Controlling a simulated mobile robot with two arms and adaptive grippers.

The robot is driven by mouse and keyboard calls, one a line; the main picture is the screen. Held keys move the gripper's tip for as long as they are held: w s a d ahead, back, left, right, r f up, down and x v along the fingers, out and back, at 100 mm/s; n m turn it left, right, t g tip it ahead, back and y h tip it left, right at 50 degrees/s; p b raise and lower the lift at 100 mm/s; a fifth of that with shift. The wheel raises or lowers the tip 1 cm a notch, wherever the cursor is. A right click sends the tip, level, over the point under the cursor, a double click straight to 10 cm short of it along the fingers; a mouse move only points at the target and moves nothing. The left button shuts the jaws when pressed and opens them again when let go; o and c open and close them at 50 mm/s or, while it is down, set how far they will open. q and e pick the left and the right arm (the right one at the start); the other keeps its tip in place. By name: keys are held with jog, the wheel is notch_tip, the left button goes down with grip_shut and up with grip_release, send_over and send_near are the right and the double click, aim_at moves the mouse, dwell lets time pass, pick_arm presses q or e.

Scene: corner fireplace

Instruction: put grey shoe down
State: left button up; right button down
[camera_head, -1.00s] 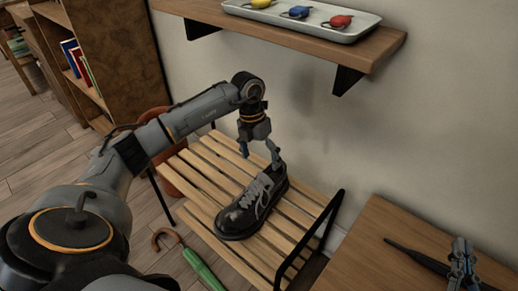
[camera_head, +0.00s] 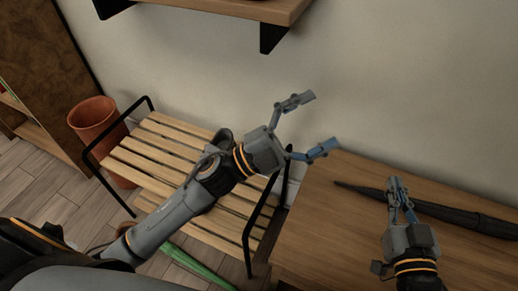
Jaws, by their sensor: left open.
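The slatted wooden rack (camera_head: 150,152) with a black metal frame stands against the wall. A dark shoe is on it, almost wholly hidden behind my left arm; only a dark rounded part (camera_head: 223,137) shows past the arm. My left gripper (camera_head: 322,121) is open and empty, to the right of the rack, in front of the wall and near the table's left corner. My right gripper (camera_head: 396,186) is over the table at the right, its fingers seen close together.
The wooden table (camera_head: 330,240) fills the lower right. A long dark folded umbrella-like thing (camera_head: 460,215) lies on it behind my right gripper. A terracotta pot (camera_head: 93,122) stands left of the rack. A green object (camera_head: 200,264) is on the floor below. A wall shelf (camera_head: 230,8) is above.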

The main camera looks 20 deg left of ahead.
pick_arm(q)
jog(key=s+a+f+n+t+y, duration=0.1)
jog(key=a+f+n+t+y, duration=0.1)
jog(key=a+f+n+y, duration=0.3)
jog(key=s+a+f+n+t+y, duration=0.1)
jog(key=a+f+n+y, duration=0.4)
jog(key=n+y, duration=0.5)
jog(key=n+t, duration=0.1)
jog(key=n, duration=0.6)
jog(key=shift+s+y, duration=0.2)
jog(key=shift+y, duration=0.2)
